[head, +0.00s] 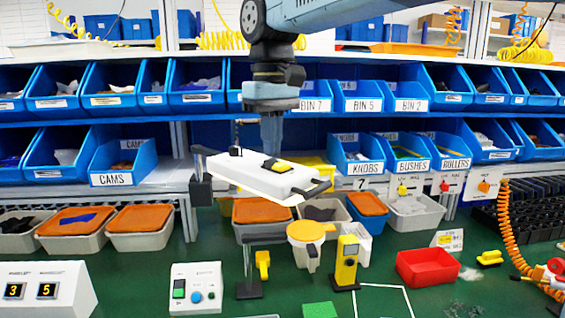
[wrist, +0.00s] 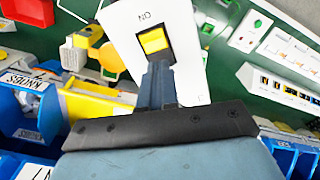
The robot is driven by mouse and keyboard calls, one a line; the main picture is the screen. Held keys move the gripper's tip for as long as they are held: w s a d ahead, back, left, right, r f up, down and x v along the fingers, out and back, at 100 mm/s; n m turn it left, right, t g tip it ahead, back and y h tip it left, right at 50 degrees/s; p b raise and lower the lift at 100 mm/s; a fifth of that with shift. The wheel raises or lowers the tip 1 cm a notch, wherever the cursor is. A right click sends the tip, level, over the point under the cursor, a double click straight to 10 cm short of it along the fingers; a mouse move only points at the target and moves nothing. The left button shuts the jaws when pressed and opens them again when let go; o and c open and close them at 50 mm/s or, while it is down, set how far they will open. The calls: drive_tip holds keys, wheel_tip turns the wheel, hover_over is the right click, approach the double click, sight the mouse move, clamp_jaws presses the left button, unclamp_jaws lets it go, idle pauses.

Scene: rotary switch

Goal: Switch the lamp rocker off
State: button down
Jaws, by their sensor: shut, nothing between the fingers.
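The lamp switch is a white box (head: 240,176) on a dark stand, raised above the green bench. Its yellow rocker (head: 278,165) sits in a black frame on top. In the wrist view the white panel (wrist: 190,35) carries the letters ON beside the yellow rocker (wrist: 153,41). My gripper (head: 271,153) points down at the rocker, shut and empty. In the wrist view my closed fingertips (wrist: 160,64) cover one end of the black frame, at the end away from ON. I cannot tell whether they touch the rocker.
Blue bins (head: 123,160) line the shelves behind. A control box (head: 196,288) with a green switch and a yellow device (head: 347,262) stand in front, lower down. A red tray (head: 427,267) lies at the right. A black handle (head: 312,188) juts from the switch box's right end.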

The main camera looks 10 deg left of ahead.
sight(276, 160)
drive_tip(key=shift+r, duration=2.85)
drive_tip(key=shift+d, duration=0.35)
drive_tip(key=s+d+f+m+t, duration=0.1)
drive_tip(key=d+f+m, duration=0.15)
drive_tip(key=d, duration=0.55)
drive_tip(key=s+d+f+m+t, duration=0.15)
drive_tip(key=d+f, duration=0.25)
drive_tip(key=d, duration=0.5)
drive_tip(key=s+d+f+m+t, duration=0.1)
drive_tip(key=s+d+f+m, duration=0.1)
drive_tip(key=s+d+f, duration=0.2)
drive_tip(key=s+d+f+m+t, duration=0.2)
drive_tip(key=s+d+f, duration=0.2)
drive_tip(key=d+f, duration=0.4)
drive_tip(key=shift+s+d+f+m, duration=0.25)
drive_tip(key=shift+d+m, duration=0.15)
drive_tip(key=shift+d, duration=0.5)
drive_tip(key=shift+r, duration=0.1)
